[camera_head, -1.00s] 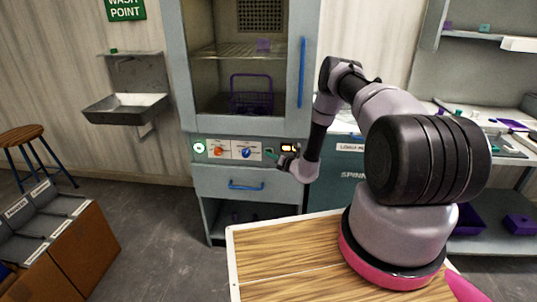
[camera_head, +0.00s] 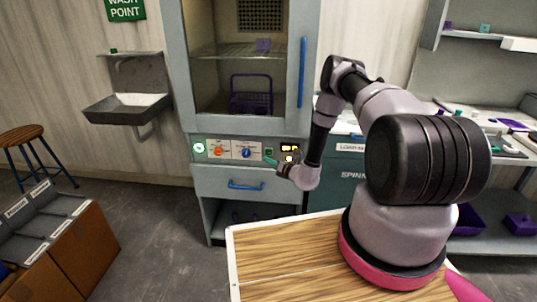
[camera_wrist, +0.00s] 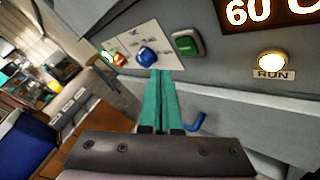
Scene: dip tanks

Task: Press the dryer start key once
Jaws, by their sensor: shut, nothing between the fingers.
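The dryer's control panel (camera_head: 228,150) runs below its glass door in the head view. The green start key (camera_wrist: 187,43) sits on the panel in the wrist view, right of a blue knob (camera_wrist: 148,57). My gripper (camera_wrist: 162,75) is shut and empty, its teal fingers together. In the wrist view its tips lie below and left of the green key and do not cover it. In the head view my gripper (camera_head: 269,160) is low in front of the panel's right part. The RUN lamp (camera_wrist: 271,62) glows under a display (camera_wrist: 265,12) reading 60.
An orange knob (camera_head: 218,151) and a round green-ringed dial (camera_head: 198,147) are on the panel's left. A drawer with a blue handle (camera_head: 246,185) is beneath. A purple basket (camera_head: 250,95) stands inside the dryer. A bench with a spinner label (camera_head: 352,175) is to the right.

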